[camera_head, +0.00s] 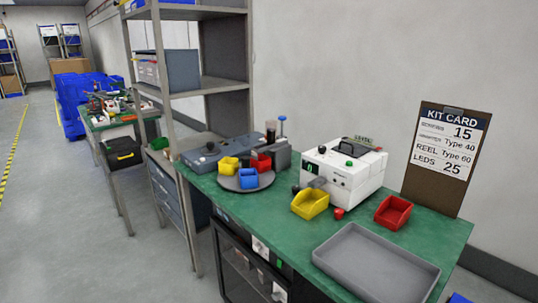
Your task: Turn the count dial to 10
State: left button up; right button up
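A white counter machine (345,175) with a small green-lit display (309,168) stands on the green-topped bench (290,218). The display seems to read 0. A dark round knob (296,188) shows low at its left side, and small dark controls are on its front. I cannot tell which of these is the count dial or where it points. A clipboard kit card (447,155) at the right reads 15, Type 40, Reel Type 60 and LEDs 25. Neither of my grippers is in view.
A yellow bin (310,204) and a red bin (393,212) sit before the machine. A grey tray (375,268) lies at the bench front. A turntable (242,183) with small bins and a grey-blue device (212,152) are at left. A shelf rack (205,86) stands behind.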

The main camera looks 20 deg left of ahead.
aim_at(322, 149)
jog(key=u, duration=0.75)
jog(key=k, duration=1)
jog(key=u, duration=0.9)
jog(key=i, duration=1.15)
jog(key=z, duration=0.55)
jog(key=i, duration=0.75)
jog(key=z, duration=0.8)
